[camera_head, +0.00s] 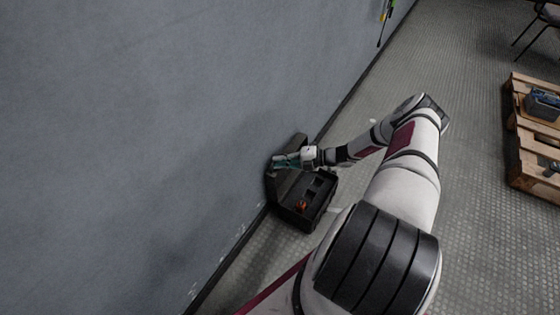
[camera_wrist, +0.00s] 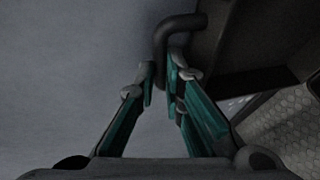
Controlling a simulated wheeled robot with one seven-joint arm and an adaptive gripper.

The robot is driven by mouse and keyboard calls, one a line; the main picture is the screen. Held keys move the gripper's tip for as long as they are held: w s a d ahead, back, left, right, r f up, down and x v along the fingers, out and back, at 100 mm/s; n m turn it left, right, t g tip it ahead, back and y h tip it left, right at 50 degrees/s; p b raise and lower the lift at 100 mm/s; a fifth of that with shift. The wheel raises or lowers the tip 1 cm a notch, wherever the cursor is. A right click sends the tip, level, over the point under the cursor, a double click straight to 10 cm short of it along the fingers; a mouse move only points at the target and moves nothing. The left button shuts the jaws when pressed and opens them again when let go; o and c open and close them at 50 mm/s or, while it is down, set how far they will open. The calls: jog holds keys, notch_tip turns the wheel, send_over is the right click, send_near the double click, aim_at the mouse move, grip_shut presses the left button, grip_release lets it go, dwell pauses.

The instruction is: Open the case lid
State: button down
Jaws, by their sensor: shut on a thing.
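The black case (camera_head: 318,208) sits on the floor close to the wall, with its inside showing. Its dark lid (camera_head: 296,142) stands raised on the wall side. My gripper (camera_head: 277,163) is at the lid, between the case and the wall. In the wrist view, my teal-padded gripper (camera_wrist: 162,82) is shut on a dark bent handle (camera_wrist: 178,27), which passes between the fingertips. The dark lid (camera_wrist: 255,40) fills the upper right of that view. The hinge is not clearly visible.
An orange item (camera_head: 302,205) lies inside the case. The grey wall (camera_head: 150,130) rises close to the left. A wooden pallet (camera_head: 526,160) with a dark box (camera_head: 543,106) stands at the right, below a chair (camera_head: 545,15). The floor (camera_head: 470,100) between is clear.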

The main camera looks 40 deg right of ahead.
jog(key=s, duration=0.1)
jog(key=s+d, duration=0.1)
jog(key=s, duration=0.1)
jog(key=shift+s+d+f, duration=0.1)
jog(key=shift+s+d, duration=0.05)
jog(key=shift+s, duration=0.15)
jog(key=c, duration=2)
grip_release()
jog(key=shift+f, duration=0.1)
jog(key=shift+o, duration=0.2)
